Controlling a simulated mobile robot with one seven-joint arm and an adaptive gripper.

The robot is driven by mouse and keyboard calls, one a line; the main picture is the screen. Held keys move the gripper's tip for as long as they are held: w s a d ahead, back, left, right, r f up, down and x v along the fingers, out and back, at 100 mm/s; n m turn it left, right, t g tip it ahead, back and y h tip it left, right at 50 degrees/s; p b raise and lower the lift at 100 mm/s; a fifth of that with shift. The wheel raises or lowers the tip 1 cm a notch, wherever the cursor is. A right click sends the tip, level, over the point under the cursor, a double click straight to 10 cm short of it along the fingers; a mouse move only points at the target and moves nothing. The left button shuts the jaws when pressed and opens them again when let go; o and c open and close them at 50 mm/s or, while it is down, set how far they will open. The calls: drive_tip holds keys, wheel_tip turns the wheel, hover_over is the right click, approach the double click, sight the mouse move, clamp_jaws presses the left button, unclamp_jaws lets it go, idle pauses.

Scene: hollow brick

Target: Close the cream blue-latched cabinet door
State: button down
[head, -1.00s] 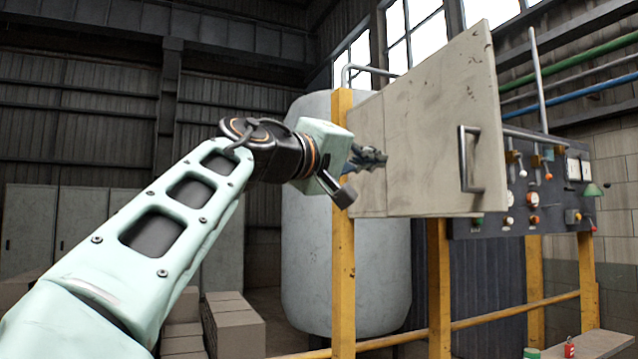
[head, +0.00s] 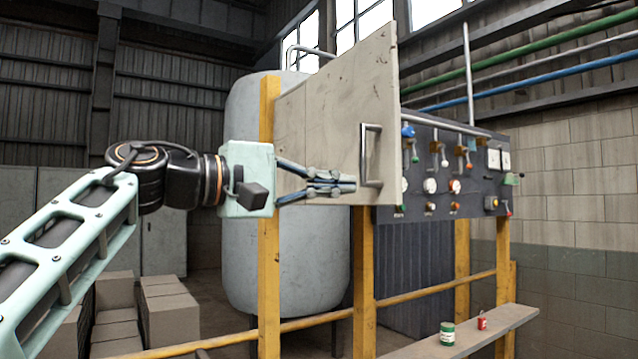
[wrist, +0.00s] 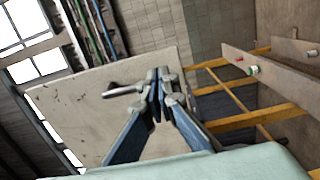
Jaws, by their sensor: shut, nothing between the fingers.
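The cream cabinet door (head: 335,110) stands open, a scuffed flat panel with a grey bar handle (head: 371,155) near its right edge. A blue knob (head: 408,131) shows just past that edge, against the dark control panel; I cannot tell whether it is the latch. My gripper (head: 352,183) is shut and empty, in front of the door's lower part with its tips just left of the handle's lower end. In the wrist view the shut fingertips (wrist: 158,78) overlap the door (wrist: 75,110) beside the handle (wrist: 124,89). Contact cannot be told.
The dark control panel (head: 440,190) with knobs and gauges is behind the door on the right. Yellow posts (head: 269,290) and rails stand below. A shelf (head: 480,335) holds a green can (head: 447,333) and a red can (head: 482,323). A large grey tank (head: 240,250) stands behind.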

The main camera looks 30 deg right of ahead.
sight(392, 186)
drive_tip(key=d, duration=0.7)
drive_tip(key=shift+w+d, duration=0.1)
drive_tip(key=shift+d, duration=0.3)
